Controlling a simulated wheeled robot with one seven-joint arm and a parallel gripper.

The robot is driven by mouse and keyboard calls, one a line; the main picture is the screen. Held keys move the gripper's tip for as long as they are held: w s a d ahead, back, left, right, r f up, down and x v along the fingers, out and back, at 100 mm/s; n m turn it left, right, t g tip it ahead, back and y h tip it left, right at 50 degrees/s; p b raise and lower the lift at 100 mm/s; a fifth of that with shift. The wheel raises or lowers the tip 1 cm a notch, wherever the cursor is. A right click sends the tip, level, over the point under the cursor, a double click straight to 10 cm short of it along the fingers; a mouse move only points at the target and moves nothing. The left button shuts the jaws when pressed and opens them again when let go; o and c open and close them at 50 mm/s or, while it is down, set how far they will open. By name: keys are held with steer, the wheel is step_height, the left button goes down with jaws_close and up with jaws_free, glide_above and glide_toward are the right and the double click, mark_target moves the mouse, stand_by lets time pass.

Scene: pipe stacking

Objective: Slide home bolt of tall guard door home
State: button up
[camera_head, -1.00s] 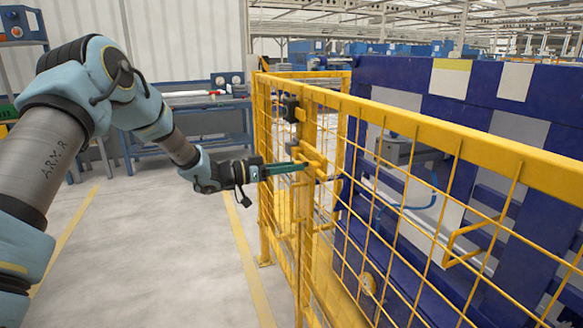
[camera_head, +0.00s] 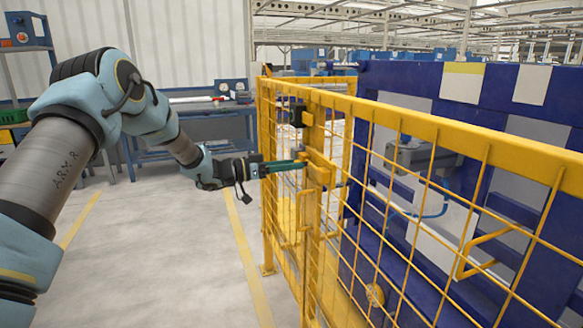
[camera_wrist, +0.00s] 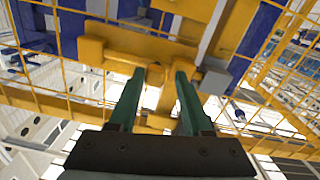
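The tall guard door (camera_head: 300,215) is a yellow mesh panel in the head view and looks closed. Its yellow bolt (camera_head: 319,168) sits at mid-height by the door's upright edge; its seating cannot be told. In the wrist view the bolt's thick yellow bar (camera_wrist: 105,50) runs across beyond my fingertips. My gripper (camera_head: 304,163) reaches it from the left. The gripper's two green fingers (camera_wrist: 162,74) are apart, with a small yellow knob (camera_wrist: 155,75) by the left tip. The knob does not appear to fill the gap; contact cannot be told.
A dark latch box (camera_head: 298,115) is on the fence above the bolt. A yellow handle (camera_head: 485,252) sticks out at the right. A blue machine (camera_head: 400,80) stands behind the mesh. A workbench (camera_head: 215,120) is at the back; the floor left of the fence is clear.

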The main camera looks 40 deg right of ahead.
steer(key=shift+o, duration=1.4)
steer(key=shift+a, duration=0.1)
steer(key=b+v, duration=0.3)
steer(key=v, duration=0.7)
steer(key=shift+w+a, duration=0.15)
steer(key=shift+a, duration=0.2)
